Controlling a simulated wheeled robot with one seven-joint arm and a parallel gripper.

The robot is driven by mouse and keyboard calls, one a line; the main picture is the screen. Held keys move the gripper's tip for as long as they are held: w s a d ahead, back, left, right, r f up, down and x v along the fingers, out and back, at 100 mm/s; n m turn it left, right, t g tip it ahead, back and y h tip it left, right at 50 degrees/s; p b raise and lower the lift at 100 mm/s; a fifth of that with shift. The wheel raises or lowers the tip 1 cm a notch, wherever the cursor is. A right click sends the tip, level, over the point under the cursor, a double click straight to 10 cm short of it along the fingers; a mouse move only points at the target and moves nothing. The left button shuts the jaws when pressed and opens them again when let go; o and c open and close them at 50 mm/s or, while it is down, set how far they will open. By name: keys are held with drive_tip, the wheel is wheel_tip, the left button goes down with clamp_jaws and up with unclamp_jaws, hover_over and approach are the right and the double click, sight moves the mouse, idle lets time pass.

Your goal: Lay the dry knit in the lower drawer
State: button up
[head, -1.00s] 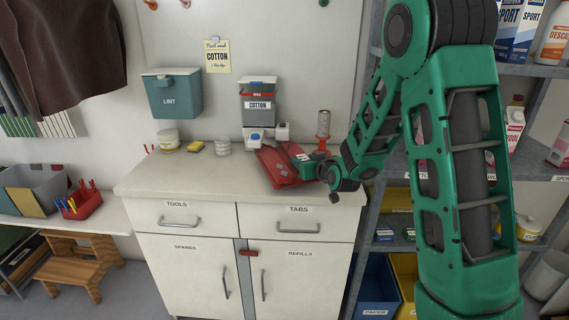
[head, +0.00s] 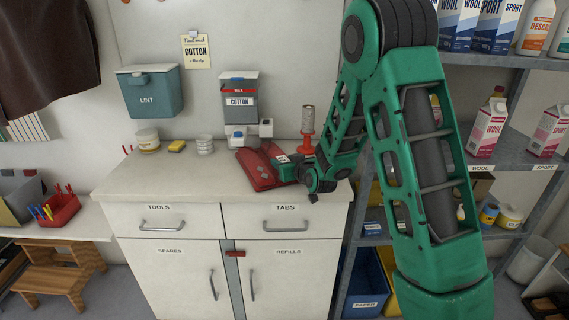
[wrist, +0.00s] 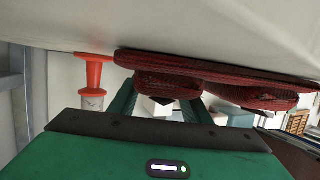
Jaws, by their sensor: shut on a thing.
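A red knit (head: 257,172), folded and textured, is on the right part of the cabinet top, in front of the white dispenser boxes. My gripper (head: 283,162) reaches it from the right and is shut on its edge. In the wrist view the red knit (wrist: 215,75) spans the top, close against the pale worktop, with my gripper's fingers (wrist: 160,98) at its near fold. I cannot tell whether it is lifted at all.
A red-orange post with a clear top (head: 307,130) stands just behind my gripper. Shelving is at right.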

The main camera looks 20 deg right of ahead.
drive_tip(key=o, duration=1.3)
drive_tip(key=v, duration=1.2)
drive_tip(key=shift+r, duration=0.1)
